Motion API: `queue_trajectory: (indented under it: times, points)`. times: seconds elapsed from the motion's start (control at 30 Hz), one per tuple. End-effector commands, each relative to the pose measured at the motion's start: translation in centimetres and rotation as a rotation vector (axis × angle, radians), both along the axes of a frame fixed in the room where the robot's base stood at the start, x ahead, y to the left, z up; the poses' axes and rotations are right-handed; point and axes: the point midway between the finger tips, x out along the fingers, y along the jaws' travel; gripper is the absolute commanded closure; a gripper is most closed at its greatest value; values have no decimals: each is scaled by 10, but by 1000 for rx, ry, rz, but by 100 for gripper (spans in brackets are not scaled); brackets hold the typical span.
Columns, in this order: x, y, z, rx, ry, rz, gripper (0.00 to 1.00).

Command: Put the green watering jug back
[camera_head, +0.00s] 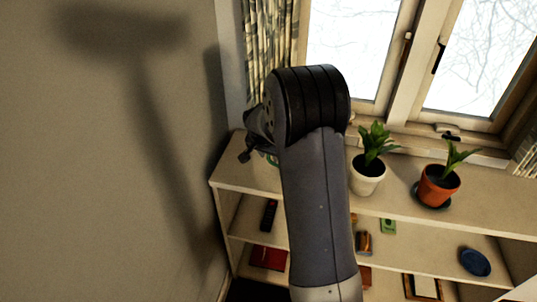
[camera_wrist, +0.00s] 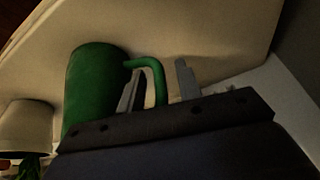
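The green watering jug (camera_wrist: 92,85) is at the left in the wrist view, beside my gripper (camera_wrist: 157,78). Its curved handle (camera_wrist: 156,72) shows between my two grey fingers, which stand apart with a visible gap on the right side. I cannot see the fingers pressing on the handle. In the head view, my arm hides nearly all of the jug; only a small green edge (camera_head: 272,160) shows at the left end of the shelf top (camera_head: 400,197). My gripper is mostly hidden there behind the arm.
A white pot with a plant (camera_head: 367,178) and a terracotta pot (camera_head: 437,188) stand on the shelf top to the right. The wall (camera_head: 110,150) is close on the left, and the window (camera_head: 350,50) is behind. Lower shelves hold a blue bowl (camera_head: 475,262) and small items.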

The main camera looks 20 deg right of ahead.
Motion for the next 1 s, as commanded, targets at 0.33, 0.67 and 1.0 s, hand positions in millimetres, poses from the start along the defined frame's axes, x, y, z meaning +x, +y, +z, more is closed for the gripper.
queue_trajectory:
  times: [0.33, 0.67, 1.0]
  points:
    - [-1, 1, 7, -1, -2, 0, 67]
    - [-20, 16, 61, 0, -5, 1, 67]
    - [-36, 28, 108, -1, -2, 1, 67]
